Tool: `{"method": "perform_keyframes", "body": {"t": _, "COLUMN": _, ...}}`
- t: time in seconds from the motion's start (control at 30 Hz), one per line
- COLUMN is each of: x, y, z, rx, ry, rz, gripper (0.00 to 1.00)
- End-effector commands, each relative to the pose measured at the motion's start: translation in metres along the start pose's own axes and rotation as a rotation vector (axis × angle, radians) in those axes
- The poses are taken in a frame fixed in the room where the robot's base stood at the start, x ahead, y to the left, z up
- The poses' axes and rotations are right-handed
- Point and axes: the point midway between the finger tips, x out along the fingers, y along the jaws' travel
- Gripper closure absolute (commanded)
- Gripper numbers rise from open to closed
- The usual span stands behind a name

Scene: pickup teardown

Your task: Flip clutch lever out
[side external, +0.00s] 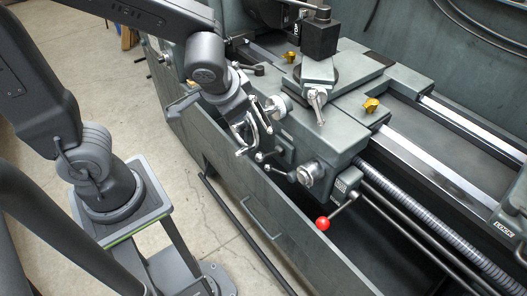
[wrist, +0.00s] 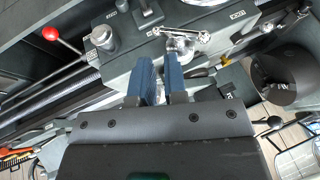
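My gripper (side external: 247,128) is in front of the lathe carriage in the side view. In the wrist view its two blue fingers (wrist: 161,72) stand apart, with a gap and no object clearly held between them. Short levers (side external: 268,156) stick out from the carriage front, just below and right of my gripper. A dark-handled lever (wrist: 201,73) shows right of the fingers in the wrist view. A red-ball lever (side external: 323,223) hangs lower right, apart from my gripper; it also shows upper left in the wrist view (wrist: 52,33). I cannot tell which lever is the clutch lever.
The grey carriage apron (side external: 318,150) carries a round knob (side external: 308,175) and a handwheel (side external: 277,106). A silver crank handle (wrist: 183,34) lies beyond the fingertips in the wrist view. Long rods (side external: 410,225) run right. Bare floor (side external: 190,185) is open at left.

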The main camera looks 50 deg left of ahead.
Motion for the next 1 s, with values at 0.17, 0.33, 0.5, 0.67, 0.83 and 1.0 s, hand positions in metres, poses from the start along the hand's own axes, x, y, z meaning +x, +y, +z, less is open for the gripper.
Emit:
{"method": "perform_keyframes", "body": {"t": 0.17, "x": 0.037, "y": 0.030, "z": -0.012, "rx": 0.099, "ry": 0.026, "rz": -0.055, "gripper": 1.00}}
{"method": "perform_keyframes", "body": {"t": 0.33, "x": 0.061, "y": 0.052, "z": -0.018, "rx": 0.160, "ry": 0.060, "rz": -0.075, "gripper": 1.00}}
{"method": "perform_keyframes", "body": {"t": 0.5, "x": 0.071, "y": 0.062, "z": -0.020, "rx": 0.186, "ry": 0.078, "rz": -0.079, "gripper": 1.00}}
{"method": "perform_keyframes", "body": {"t": 0.67, "x": 0.072, "y": 0.064, "z": -0.020, "rx": 0.189, "ry": 0.080, "rz": -0.079, "gripper": 1.00}}
{"method": "perform_keyframes", "body": {"t": 0.83, "x": 0.072, "y": 0.063, "z": -0.020, "rx": 0.188, "ry": 0.080, "rz": -0.079, "gripper": 1.00}}
{"method": "perform_keyframes", "body": {"t": 1.0, "x": 0.079, "y": 0.062, "z": -0.021, "rx": 0.187, "ry": 0.078, "rz": -0.081, "gripper": 1.00}}
